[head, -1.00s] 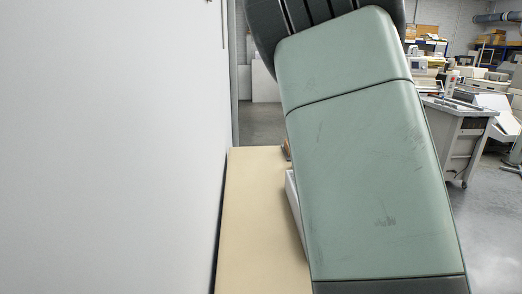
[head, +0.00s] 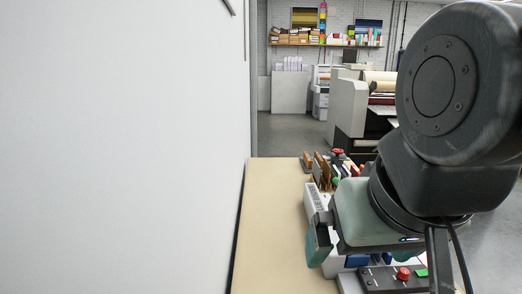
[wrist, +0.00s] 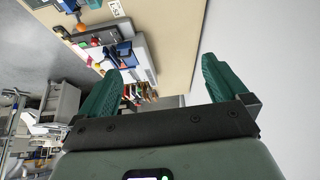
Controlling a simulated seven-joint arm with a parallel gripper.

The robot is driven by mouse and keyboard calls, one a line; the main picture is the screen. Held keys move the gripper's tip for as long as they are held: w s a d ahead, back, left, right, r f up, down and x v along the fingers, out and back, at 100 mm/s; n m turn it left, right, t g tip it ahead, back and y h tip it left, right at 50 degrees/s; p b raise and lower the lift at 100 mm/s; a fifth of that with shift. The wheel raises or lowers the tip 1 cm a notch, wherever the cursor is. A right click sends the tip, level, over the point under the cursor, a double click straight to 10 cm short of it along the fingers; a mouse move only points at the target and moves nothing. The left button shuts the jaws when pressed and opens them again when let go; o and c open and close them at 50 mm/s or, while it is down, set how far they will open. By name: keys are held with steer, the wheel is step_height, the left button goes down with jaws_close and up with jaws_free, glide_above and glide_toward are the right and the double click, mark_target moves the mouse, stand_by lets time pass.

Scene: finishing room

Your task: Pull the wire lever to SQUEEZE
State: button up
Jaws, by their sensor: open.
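My gripper (wrist: 162,68) is open and empty in the wrist view, its two green fingers apart with bench top and wall beyond them. In the head view one green finger (head: 319,243) hangs over the near part of a white machine (head: 312,200) on the bench. The machine also shows in the wrist view, with a blue part (wrist: 124,54) and a dark control box (wrist: 90,43) beside it. The box carries a red knob (head: 403,273) and a green piece in the head view. I cannot make out which part is the wire lever, nor any SQUEEZE label. My arm hides part of the machine.
The beige bench (head: 270,225) is bare along its left side, against a tall pale panel (head: 120,150). Small tools and boxes (head: 320,168) stand behind the machine. Farther back are a large grey machine (head: 352,105) and a loaded shelf (head: 320,44).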

steer(key=shift+s, duration=0.1)
steer(key=shift+c, duration=0.2)
